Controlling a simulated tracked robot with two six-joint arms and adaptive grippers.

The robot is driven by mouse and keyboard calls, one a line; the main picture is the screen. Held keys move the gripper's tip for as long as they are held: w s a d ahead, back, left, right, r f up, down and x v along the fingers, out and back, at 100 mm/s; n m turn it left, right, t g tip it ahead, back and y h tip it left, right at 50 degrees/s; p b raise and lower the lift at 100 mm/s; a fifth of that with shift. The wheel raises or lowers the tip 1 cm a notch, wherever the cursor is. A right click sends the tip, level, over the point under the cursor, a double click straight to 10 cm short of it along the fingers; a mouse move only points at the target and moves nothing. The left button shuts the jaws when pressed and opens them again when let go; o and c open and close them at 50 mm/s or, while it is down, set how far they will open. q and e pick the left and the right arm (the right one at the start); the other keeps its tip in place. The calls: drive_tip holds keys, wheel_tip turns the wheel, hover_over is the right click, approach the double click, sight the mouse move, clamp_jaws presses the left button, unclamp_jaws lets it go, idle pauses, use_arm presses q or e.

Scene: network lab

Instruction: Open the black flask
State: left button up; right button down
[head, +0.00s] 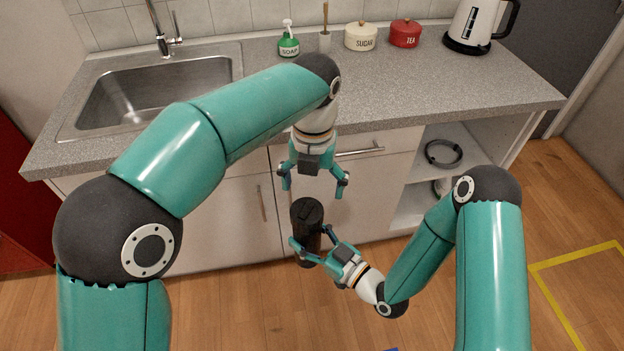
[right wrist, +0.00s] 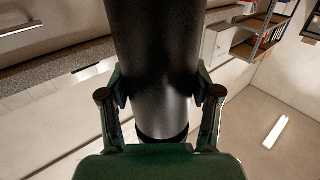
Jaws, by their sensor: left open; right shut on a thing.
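The black flask (head: 308,228) stands upright in the air in front of the counter, with its dark lid (head: 307,208) on top. My right gripper (head: 308,250) is shut around the flask's lower body. In the right wrist view, the flask (right wrist: 155,60) fills the middle, with a finger of my right gripper (right wrist: 160,100) on each side. My left gripper (head: 314,185) is above the flask, pointing down, open and empty. Its fingers are spread apart and do not touch the lid.
The counter (head: 420,90) holds a sink (head: 150,95), a green soap bottle (head: 288,42), a sugar jar (head: 361,37), a red tea jar (head: 405,33) and a kettle (head: 474,25). Cabinet doors and a drawer handle (head: 360,152) are close behind my grippers.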

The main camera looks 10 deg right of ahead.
sight(312, 206)
use_arm(q)
drive_tip(key=shift+f, duration=3.6)
